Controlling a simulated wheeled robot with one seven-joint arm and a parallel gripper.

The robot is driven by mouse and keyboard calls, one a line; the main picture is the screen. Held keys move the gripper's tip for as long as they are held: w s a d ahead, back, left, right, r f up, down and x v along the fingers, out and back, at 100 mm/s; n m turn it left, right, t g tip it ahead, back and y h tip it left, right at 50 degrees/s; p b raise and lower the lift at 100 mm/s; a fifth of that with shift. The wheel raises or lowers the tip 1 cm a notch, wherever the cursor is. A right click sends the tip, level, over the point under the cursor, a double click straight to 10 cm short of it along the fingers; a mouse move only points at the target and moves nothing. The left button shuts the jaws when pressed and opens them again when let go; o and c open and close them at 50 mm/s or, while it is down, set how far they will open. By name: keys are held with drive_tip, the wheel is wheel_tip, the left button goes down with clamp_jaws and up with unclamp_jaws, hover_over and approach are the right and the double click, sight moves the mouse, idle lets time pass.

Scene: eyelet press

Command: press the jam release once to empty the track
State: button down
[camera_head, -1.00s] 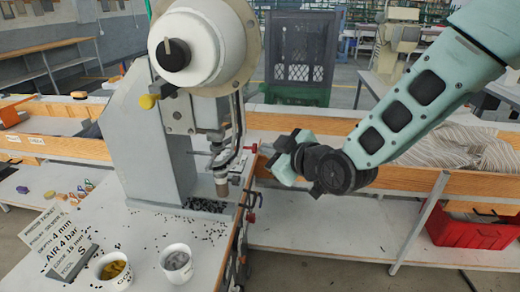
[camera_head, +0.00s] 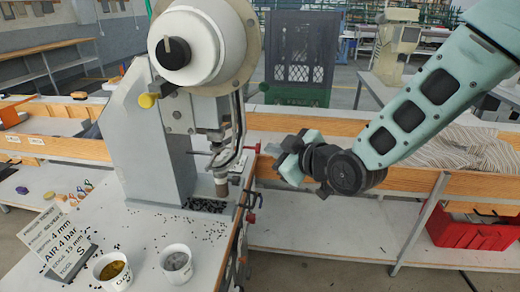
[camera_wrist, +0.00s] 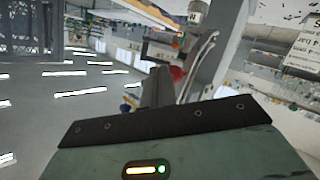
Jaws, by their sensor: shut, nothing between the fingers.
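The eyelet press (camera_head: 140,140) stands on the white bench, with a rounded head and a black knob (camera_head: 173,54) on its front. A curved metal track (camera_head: 234,150) runs down beside its nose. A yellow knob (camera_head: 147,101) sits on its left side. Small red parts (camera_head: 251,218) show along the bench's right edge, and a red knob (camera_wrist: 178,73) shows near the fingers in the wrist view. I cannot tell which part is the jam release. My gripper (camera_head: 275,150) is shut and empty, right of the track and apart from it. Its fingers (camera_wrist: 158,85) also show in the wrist view.
Two white cups (camera_head: 176,263) of eyelets and a printed card (camera_head: 55,235) stand on the bench front. Loose dark eyelets lie around the press base. A wooden-edged bench (camera_head: 330,130) runs behind my gripper. A red crate (camera_head: 465,232) sits low at right.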

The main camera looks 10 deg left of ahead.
drive_tip(key=shift+d, duration=0.3)
drive_tip(key=shift+s+d, duration=0.1)
drive_tip(key=shift+d, duration=2.45)
